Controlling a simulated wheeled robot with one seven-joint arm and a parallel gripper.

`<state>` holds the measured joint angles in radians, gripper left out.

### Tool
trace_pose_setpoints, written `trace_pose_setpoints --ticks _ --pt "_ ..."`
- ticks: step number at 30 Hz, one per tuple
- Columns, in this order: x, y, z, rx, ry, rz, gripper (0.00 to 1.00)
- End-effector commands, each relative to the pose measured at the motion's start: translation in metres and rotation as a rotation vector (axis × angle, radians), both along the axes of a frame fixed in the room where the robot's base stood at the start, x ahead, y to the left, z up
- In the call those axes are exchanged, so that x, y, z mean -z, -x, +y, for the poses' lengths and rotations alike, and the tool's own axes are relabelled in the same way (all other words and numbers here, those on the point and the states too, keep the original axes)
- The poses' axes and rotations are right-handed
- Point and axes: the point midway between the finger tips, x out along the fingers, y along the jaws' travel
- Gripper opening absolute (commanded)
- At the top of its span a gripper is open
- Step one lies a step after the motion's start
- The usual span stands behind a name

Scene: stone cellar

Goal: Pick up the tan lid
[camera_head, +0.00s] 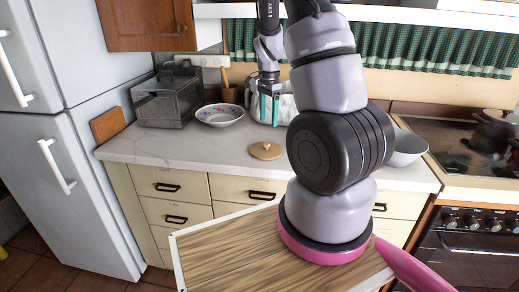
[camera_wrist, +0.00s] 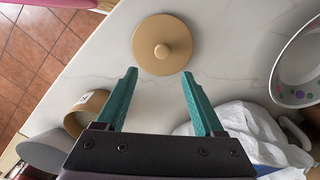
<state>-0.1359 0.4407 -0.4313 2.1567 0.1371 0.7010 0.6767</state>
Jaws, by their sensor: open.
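The tan lid (camera_head: 265,150) lies flat on the pale marble counter, near its front edge. It is round with a small knob in the middle. In the wrist view the lid (camera_wrist: 162,45) shows whole, just beyond the fingertips. My gripper (camera_head: 268,106) hangs above the counter, behind and above the lid in the head view. In the wrist view its two teal fingers (camera_wrist: 158,75) are spread apart with nothing between them. The gripper does not touch the lid.
A patterned bowl (camera_head: 219,114) and a grey box-like appliance (camera_head: 167,95) stand to the left. A white bag (camera_wrist: 250,128) is near the gripper. A white bowl (camera_head: 407,147) stands to the right, beside the stove (camera_head: 460,145). The counter around the lid is clear.

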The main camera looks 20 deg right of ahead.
Motion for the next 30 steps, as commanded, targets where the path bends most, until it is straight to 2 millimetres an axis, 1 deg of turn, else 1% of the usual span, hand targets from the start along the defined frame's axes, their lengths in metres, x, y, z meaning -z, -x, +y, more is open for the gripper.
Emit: trace_pose_setpoints --ticks 3,6,14,18,21,24,30 --pt "0.021 0.001 0.000 0.003 0.000 0.005 0.70" --pt "0.036 0.001 0.000 0.001 0.000 0.003 0.70" --pt "0.057 -0.001 0.002 -0.002 -0.001 0.002 0.70" --pt "0.079 -0.003 0.005 0.000 -0.001 0.004 0.70" --pt "0.092 -0.003 0.005 0.000 -0.001 0.002 0.70" --pt "0.099 -0.003 0.005 0.001 -0.002 0.001 0.70" --pt "0.100 -0.004 0.006 -0.001 -0.001 -0.001 0.70"
